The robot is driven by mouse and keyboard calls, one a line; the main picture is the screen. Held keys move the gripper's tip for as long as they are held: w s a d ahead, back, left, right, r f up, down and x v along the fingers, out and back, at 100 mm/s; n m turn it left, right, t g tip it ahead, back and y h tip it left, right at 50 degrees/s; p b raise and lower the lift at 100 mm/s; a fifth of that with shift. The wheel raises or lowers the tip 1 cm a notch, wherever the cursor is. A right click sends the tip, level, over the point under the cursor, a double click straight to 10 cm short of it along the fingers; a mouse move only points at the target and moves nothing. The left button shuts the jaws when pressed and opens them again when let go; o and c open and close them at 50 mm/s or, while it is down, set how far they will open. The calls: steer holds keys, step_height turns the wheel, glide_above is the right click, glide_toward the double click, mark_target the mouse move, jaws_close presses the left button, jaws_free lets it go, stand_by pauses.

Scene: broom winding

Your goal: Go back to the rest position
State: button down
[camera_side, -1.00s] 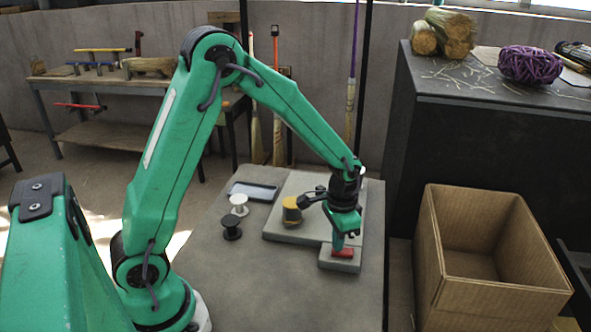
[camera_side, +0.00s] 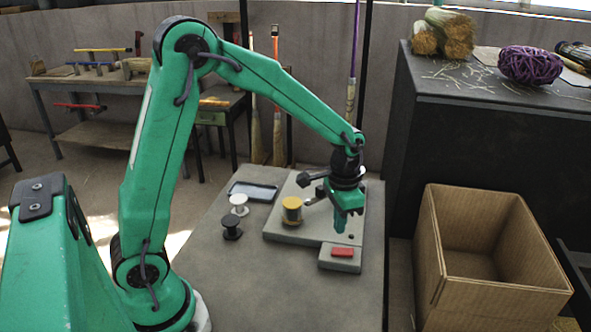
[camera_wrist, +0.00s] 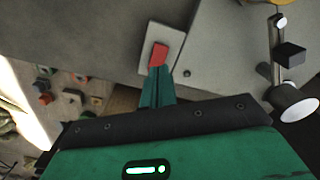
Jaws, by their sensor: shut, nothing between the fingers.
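My gripper (camera_side: 340,226) is shut and empty. It hangs above the light grey plate (camera_side: 275,229), a little above and behind the red button (camera_side: 342,252). The red button sits on a small grey block (camera_side: 340,265) at the plate's front edge, and a clear gap shows between it and the fingertips. In the wrist view the shut fingers (camera_wrist: 157,75) point toward the red button (camera_wrist: 158,55) on its pale block (camera_wrist: 175,38).
A yellow-topped spool (camera_side: 292,210) stands on the plate. A white spool (camera_side: 239,204), a black spool (camera_side: 232,228) and a shallow tray (camera_side: 253,191) are on the table to the left. An open cardboard box (camera_side: 490,290) stands at right, beside a dark cabinet (camera_side: 490,150).

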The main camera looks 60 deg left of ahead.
steer(key=shift+r, duration=0.4)
steer(key=shift+r, duration=0.1)
steer(key=s+a+r+n+t, duration=0.1)
steer(key=s+r+t, duration=0.1)
steer(key=s+r, duration=0.4)
steer(key=s+r+n+t, duration=0.2)
steer(key=s+r, duration=0.5)
steer(key=s, duration=0.5)
steer(key=shift+s+a+r+t, duration=0.15)
steer(key=shift+a+r+t, duration=0.2)
steer(key=shift+t, duration=0.45)
